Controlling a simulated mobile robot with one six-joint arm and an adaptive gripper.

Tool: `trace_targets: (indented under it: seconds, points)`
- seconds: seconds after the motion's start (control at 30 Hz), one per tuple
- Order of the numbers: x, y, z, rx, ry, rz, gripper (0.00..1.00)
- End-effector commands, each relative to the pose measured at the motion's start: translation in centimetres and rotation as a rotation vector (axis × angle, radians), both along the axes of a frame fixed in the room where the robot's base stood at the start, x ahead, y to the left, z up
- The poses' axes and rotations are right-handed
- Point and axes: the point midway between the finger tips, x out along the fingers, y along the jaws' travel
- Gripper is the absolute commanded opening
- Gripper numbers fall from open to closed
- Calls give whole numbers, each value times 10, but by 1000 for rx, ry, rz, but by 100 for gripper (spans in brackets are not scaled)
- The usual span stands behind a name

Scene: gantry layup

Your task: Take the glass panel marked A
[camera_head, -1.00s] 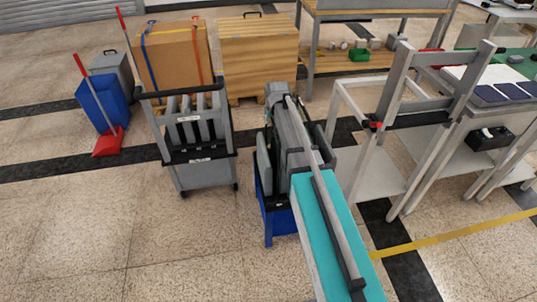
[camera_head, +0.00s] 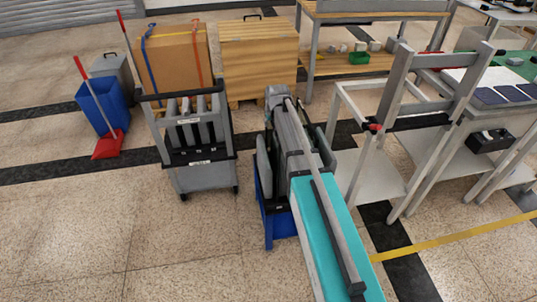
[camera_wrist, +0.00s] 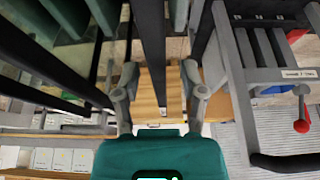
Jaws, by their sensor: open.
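Several upright panels stand in a blue-based rack (camera_head: 283,222) in the middle of the head view, partly hidden behind my arm. A grey panel edge (camera_head: 263,168) shows at the rack's left side. I can read no letter A on any panel, so I cannot tell which one is panel A. My gripper (camera_wrist: 160,72) is open in the wrist view, its two fingers apart. A dark upright strip (camera_wrist: 150,45), seen edge-on, lies between the fingers without visible contact. Dark green panels (camera_wrist: 65,15) stand at its upper left. My fingers are hidden in the head view.
A grey cart (camera_head: 203,178) with slotted grey dividers stands left of the rack. A white-grey frame table (camera_head: 372,185) stands close on the right. A blue bin (camera_head: 103,103) is far left. Floor at front left is clear.

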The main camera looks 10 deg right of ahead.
Motion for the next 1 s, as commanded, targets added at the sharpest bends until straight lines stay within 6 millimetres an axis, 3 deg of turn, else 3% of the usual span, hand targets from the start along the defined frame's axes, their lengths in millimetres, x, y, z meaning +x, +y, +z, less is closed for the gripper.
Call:
trace_targets:
  seconds: [0.67, 0.93, 1.0]
  points:
    - [0, 0, -4, 0, 0, 0, 54]
    - [0, 1, -4, 0, 0, 1, 4]
    - [0, 1, -4, 0, 0, 1, 0]
